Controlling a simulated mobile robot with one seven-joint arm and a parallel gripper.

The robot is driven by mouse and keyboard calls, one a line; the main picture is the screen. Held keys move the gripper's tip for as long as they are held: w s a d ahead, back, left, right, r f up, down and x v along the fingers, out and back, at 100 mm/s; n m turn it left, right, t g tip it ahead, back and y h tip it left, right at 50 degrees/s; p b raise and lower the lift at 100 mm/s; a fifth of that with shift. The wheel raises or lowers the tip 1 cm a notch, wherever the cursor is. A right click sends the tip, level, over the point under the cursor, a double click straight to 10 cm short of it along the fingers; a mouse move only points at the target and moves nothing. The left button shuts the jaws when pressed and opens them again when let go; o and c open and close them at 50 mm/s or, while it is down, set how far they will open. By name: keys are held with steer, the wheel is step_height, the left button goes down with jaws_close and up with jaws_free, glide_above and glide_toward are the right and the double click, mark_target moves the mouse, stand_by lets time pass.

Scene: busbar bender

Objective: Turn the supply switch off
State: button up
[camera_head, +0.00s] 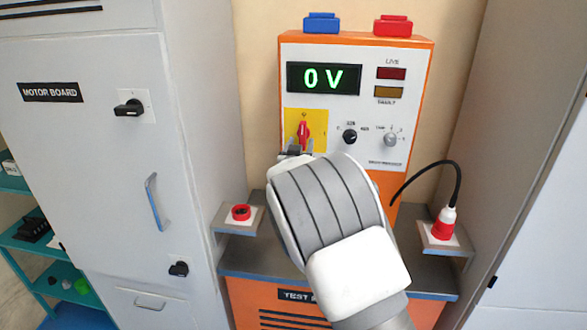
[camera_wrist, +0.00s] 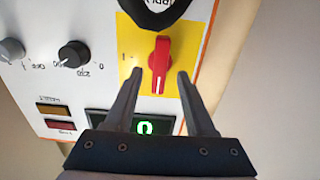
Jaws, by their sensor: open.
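The supply switch (camera_head: 304,131) is a red rotary handle on a yellow plate (camera_head: 291,116) at the left of an orange-edged panel. It also shows in the wrist view (camera_wrist: 160,63), which sees the panel upside down. The handle stands upright, its white mark at the end toward the display. My gripper (camera_wrist: 160,72) is open, with one finger on each side of the handle and visible gaps between. Whether the fingertips reach the handle's depth is unclear. In the head view my gripper (camera_head: 296,151) is just below the handle, partly hidden by my wrist.
The display (camera_head: 323,79) reads 0 V. The LIVE lamp (camera_head: 391,73) and FAULT lamp (camera_head: 389,92) look dark. A black knob (camera_head: 350,136) and grey knob (camera_head: 390,139) sit right of the switch. A red plug (camera_head: 445,222) with black cable stands right; a grey cabinet (camera_head: 110,190) stands left.

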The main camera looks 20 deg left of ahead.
steer(key=b+v, duration=0.1)
steer(key=v, duration=1.2)
steer(key=shift+s+d, duration=0.15)
steer(key=shift+s, duration=0.2)
